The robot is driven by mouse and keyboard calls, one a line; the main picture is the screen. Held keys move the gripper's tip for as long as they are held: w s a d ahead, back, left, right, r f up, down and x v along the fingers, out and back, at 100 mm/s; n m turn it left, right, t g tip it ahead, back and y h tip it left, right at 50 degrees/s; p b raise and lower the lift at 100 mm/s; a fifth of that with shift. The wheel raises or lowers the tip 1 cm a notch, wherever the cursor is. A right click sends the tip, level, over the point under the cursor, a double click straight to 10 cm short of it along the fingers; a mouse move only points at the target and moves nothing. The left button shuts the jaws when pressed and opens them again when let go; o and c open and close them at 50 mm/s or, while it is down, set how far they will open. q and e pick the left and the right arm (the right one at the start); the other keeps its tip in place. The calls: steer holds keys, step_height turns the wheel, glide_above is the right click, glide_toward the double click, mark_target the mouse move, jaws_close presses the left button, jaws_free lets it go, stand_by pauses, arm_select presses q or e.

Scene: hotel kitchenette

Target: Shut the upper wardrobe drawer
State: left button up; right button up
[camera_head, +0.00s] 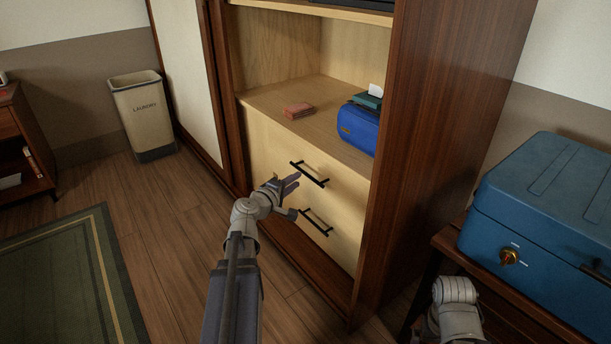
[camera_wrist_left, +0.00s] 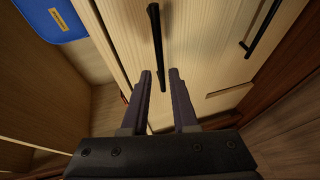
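The upper wardrobe drawer (camera_head: 272,158) has a pale wood front and a black bar handle (camera_head: 310,174). Its front looks flush or nearly flush with the wardrobe; a small gap cannot be ruled out. My left gripper (camera_head: 293,195) is open in front of the drawers, just below the upper handle. In the left wrist view, the two fingers (camera_wrist_left: 160,72) are spread and point at the drawer front, with one end of the upper handle (camera_wrist_left: 156,40) showing between them. Contact cannot be told. My right gripper is out of view; only part of that arm shows at the lower right.
The lower drawer has its own handle (camera_head: 316,222). On the shelf above are a blue bag (camera_head: 358,128) and a reddish folded item (camera_head: 299,111). A blue box (camera_head: 545,205) stands on a table at right. A laundry bin (camera_head: 143,112) stands at left; floor there is clear.

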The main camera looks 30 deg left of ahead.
mark_target(305, 174)
arm_select(q)
steer(key=b+x, duration=0.1)
steer(key=x, duration=0.6)
steer(key=shift+w, duration=0.3)
jaws_close()
stand_by(1.1)
